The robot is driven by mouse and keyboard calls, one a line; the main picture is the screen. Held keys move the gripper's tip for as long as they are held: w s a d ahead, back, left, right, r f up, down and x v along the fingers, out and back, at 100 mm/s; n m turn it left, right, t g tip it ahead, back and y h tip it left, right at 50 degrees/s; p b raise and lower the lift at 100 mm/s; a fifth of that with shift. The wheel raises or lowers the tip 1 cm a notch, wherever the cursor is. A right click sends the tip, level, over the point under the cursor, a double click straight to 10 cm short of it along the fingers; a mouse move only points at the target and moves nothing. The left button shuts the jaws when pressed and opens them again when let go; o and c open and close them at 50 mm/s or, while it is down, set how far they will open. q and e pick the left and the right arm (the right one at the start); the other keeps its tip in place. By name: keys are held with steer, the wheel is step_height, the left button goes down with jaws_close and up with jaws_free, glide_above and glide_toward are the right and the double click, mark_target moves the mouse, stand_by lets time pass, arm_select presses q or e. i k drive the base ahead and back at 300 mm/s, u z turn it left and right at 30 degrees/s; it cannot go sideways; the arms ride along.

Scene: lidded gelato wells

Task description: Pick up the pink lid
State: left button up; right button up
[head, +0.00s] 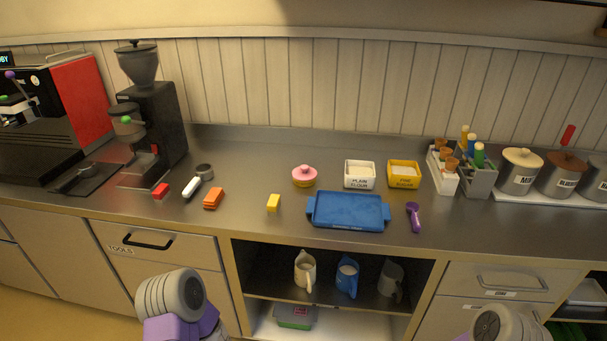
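The pink lid (304,172) has a round knob on top. It sits on the steel counter, near the middle, on top of a small yellow pot (303,184). The contents of the pot are hidden under the lid. Only grey and purple links of my arms show at the bottom edge, left and right, well below and away from the lid. Neither of my grippers is in the picture.
A blue tray (348,211) lies right of the lid at the front. White (359,183) and yellow (404,182) labelled bins stand to its right. A yellow block (273,203) lies in front-left. A coffee grinder (152,110) stands far left. Counter behind the lid is clear.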

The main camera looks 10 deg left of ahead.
mark_target(305, 173)
steer(key=z, duration=0.55)
steer(key=k, duration=0.25)
steer(key=u, duration=1.55)
steer(key=i, duration=1)
steer(key=z, duration=0.05)
